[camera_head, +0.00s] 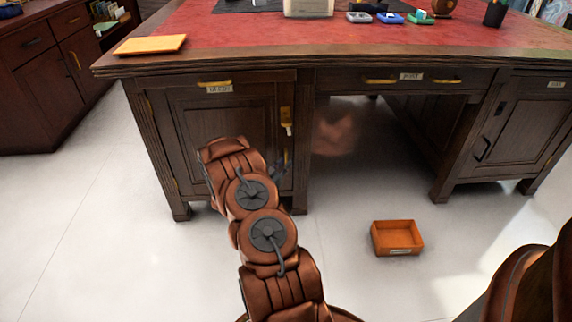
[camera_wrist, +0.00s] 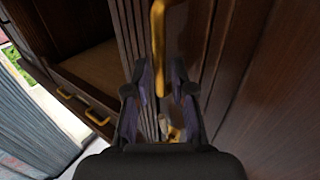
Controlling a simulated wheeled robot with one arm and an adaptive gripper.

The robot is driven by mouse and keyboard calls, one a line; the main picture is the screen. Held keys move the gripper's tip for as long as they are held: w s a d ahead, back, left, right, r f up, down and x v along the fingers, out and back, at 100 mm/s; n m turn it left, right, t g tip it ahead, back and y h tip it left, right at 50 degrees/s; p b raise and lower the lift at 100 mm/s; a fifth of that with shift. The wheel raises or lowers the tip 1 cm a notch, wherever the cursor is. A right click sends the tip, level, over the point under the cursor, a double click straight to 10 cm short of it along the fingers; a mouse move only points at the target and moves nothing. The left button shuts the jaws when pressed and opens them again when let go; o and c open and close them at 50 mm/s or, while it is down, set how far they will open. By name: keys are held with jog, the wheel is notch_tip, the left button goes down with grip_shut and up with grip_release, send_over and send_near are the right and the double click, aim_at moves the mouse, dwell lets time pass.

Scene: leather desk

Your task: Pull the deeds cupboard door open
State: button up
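The deeds cupboard door (camera_head: 215,122) is the dark panelled door in the desk's left pedestal, below a small label too blurred to read surely. It looks shut. Its upright brass handle (camera_head: 286,117) is at the door's right side, and it also shows in the wrist view (camera_wrist: 158,40). My gripper (camera_wrist: 160,75) is open, with its two dark fingers on either side of the handle's lower end. A gap shows between handle and fingers; I cannot tell how deep the handle sits. In the head view my arm hides part of the door and most of the gripper.
A small brass-coloured piece (camera_wrist: 172,132) shows beyond the fingers. An orange open box (camera_head: 397,238) lies on the floor to the right. The right pedestal (camera_head: 520,125) and left cabinet (camera_head: 45,75) flank the space. The floor at front left is clear.

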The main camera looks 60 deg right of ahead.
jog(key=shift+w+d, duration=0.1)
jog(key=shift+d, duration=0.8)
grip_shut()
